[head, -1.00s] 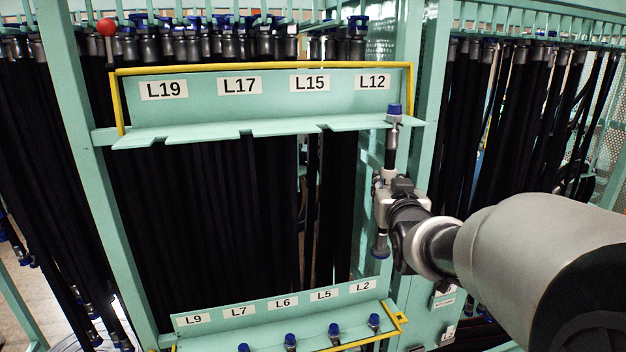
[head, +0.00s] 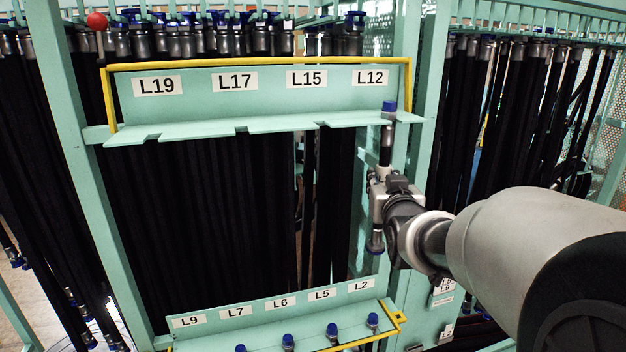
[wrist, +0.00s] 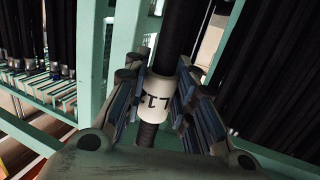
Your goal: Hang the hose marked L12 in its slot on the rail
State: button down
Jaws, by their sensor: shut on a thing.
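The hose marked L12 (head: 386,146) is short and dark, with a blue cap at each end, and stands upright. Its top cap (head: 389,107) shows just above the shelf edge of the upper rail (head: 230,125), below the L12 plate (head: 370,78). Its upper fitting is at the rail's right-hand slot; how deep it sits is unclear. My gripper (head: 384,184) is shut on the hose below the rail. In the wrist view, the fingers flank its white label (wrist: 158,98), which reads upside down and is partly hidden.
Plates L19, L17 and L15 mark empty notches to the left on the rail. A yellow bar (head: 260,63) frames it. A lower rail (head: 270,314) holds several blue-capped hoses. A green post (head: 425,130) stands close on the right. Dark hoses hang behind.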

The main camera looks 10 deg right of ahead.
jog(key=c, duration=1.2)
grip_release()
jog(key=shift+c, duration=0.2)
jog(key=shift+f, duration=0.1)
jog(key=v, duration=1.2)
